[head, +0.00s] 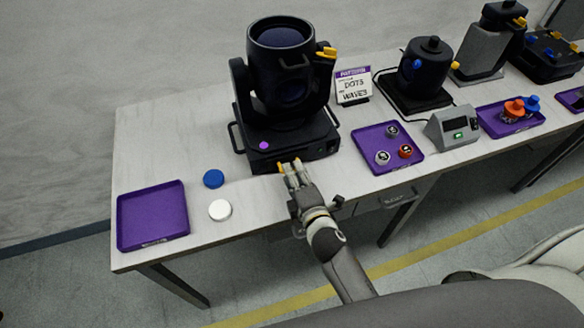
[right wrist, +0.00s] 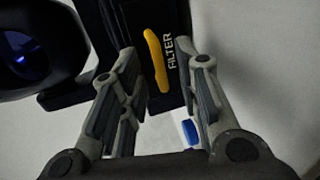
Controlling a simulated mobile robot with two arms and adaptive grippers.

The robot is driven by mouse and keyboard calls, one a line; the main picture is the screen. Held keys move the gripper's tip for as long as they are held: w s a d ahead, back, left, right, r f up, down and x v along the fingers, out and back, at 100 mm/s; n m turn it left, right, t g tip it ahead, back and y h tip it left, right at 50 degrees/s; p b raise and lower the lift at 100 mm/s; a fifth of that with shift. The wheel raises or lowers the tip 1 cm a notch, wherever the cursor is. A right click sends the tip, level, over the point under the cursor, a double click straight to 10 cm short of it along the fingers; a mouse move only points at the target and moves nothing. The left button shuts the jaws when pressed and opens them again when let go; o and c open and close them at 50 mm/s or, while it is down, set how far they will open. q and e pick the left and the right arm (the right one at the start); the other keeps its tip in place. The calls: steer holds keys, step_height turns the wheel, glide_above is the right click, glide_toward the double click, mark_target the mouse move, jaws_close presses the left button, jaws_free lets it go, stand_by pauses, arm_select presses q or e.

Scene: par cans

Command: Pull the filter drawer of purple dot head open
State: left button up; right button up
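The purple dot head (head: 283,75) is a black moving-head lamp on the table, with a purple dot (head: 263,146) on its base. In the right wrist view its black filter drawer (right wrist: 172,25) carries the word FILTER and a curved yellow handle (right wrist: 156,60). My right gripper (head: 290,168) is at the front of the base. In the right wrist view (right wrist: 158,62) its fingers are spread on either side of the handle, with a visible gap to each side. In the head view the fingers partly hide the handle. My left gripper is out of view.
An empty purple tray (head: 152,214), a blue disc (head: 213,178) and a white disc (head: 220,210) lie to the left. To the right are a sign (head: 353,86), a purple tray with small parts (head: 366,141) and a grey box (head: 452,127).

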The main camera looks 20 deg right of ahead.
steer(key=shift+x, duration=1.15)
steer(key=shift+c, duration=0.5)
steer(key=c, duration=0.5)
steer(key=shift+s, duration=0.1)
jaws_close()
steer(key=shift+f, duration=0.15)
